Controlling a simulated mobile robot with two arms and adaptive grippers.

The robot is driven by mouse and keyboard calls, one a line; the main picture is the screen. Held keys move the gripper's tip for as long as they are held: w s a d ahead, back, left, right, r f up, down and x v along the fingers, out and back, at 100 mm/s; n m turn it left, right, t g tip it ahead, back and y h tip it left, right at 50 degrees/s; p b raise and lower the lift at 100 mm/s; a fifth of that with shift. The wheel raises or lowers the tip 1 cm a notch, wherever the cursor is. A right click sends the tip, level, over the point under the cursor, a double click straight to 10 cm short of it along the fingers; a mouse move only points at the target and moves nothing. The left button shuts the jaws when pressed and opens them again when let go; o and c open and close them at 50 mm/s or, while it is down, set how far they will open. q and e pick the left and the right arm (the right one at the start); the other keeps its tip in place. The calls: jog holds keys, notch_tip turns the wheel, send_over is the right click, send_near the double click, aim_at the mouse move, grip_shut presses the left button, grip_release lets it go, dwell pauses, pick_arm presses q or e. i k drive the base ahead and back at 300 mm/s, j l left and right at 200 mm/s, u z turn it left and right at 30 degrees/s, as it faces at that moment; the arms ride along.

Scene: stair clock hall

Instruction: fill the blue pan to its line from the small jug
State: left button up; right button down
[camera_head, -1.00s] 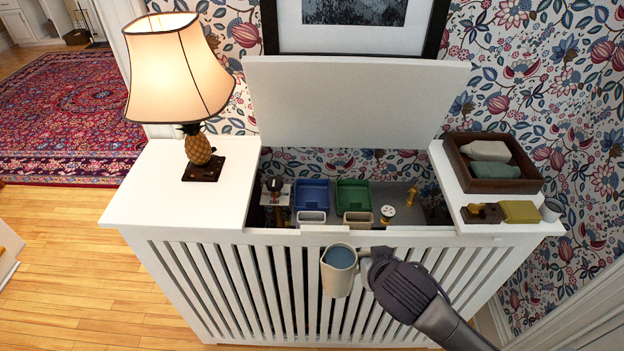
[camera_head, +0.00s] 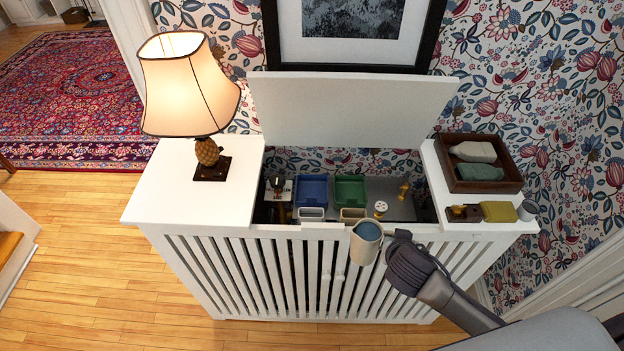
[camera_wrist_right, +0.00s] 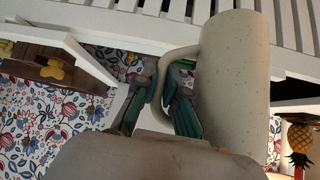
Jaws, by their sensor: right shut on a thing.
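The small jug (camera_head: 366,244) is cream and speckled, with bluish liquid inside. It is nearly upright at the front edge of the open cabinet. My right gripper (camera_head: 393,243) is shut on its handle; the right wrist view shows the fingers (camera_wrist_right: 163,98) at the handle beside the jug's body (camera_wrist_right: 235,85). The blue pan (camera_head: 312,189) sits inside the cabinet, behind and left of the jug. Its fill line and its contents are too small to tell. My left gripper is not in view.
A green pan (camera_head: 350,189) stands right of the blue one, with two small pale containers (camera_head: 311,213) in front. The lid (camera_head: 352,108) is raised behind. A lit lamp (camera_head: 190,85) stands left; a dark wooden tray (camera_head: 483,185) sits right.

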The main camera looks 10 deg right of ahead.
aim_at(311, 190)
jog(key=i+l, duration=0.2)
jog(key=i, duration=0.3)
jog(key=i+l, duration=0.2)
jog(key=i, duration=0.25)
